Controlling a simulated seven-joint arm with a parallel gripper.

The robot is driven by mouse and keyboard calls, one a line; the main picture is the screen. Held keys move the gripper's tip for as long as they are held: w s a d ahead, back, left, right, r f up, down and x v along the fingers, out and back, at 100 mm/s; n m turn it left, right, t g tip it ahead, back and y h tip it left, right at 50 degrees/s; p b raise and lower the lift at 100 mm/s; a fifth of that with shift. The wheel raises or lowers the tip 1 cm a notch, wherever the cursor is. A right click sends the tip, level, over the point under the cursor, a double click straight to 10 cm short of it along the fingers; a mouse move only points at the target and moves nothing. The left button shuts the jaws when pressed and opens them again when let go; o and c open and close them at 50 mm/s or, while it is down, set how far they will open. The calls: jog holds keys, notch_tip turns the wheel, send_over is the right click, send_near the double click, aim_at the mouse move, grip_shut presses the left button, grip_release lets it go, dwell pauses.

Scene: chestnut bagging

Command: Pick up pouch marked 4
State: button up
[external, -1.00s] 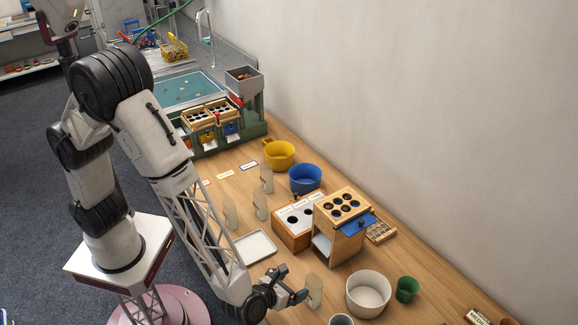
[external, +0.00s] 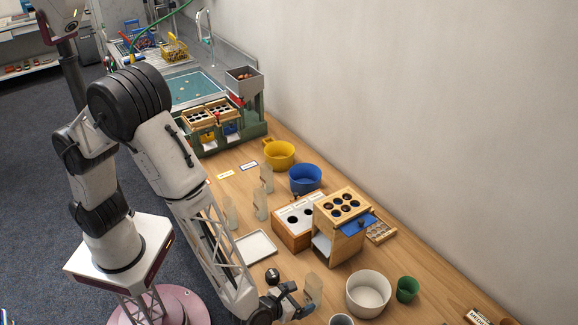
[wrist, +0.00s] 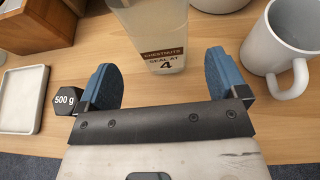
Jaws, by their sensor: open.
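The pouch marked 4 (wrist: 157,38) stands upright on the wooden table in the wrist view, pale and translucent with a brown label reading "CHESTNUTS SEAL AT 4". It also shows in the external view (external: 313,288), at my gripper. My gripper (wrist: 162,80) is open, with a blue pad on each side. The pouch is centred ahead of the gap between the pads, its lower edge close to the fingertip line. No contact shows. In the external view my gripper (external: 299,298) is low over the table's near end.
A black 500 g weight (wrist: 65,97) sits just left of the left pad, and a white tray (wrist: 20,100) lies beyond it. A white mug (wrist: 283,45) stands close on the right. Other pouches (external: 261,205) stand farther back, left of the wooden boxes (external: 338,240).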

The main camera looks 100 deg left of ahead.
aim_at(308, 295)
jog(key=shift+w+a+f, duration=0.1)
jog(key=shift+w+a, duration=0.15)
jog(key=shift+x, duration=2.6)
jog(key=shift+w+d, duration=0.1)
jog(key=shift+c, duration=0.4)
jog(key=c, duration=0.9)
jog(key=shift+r, duration=5.05)
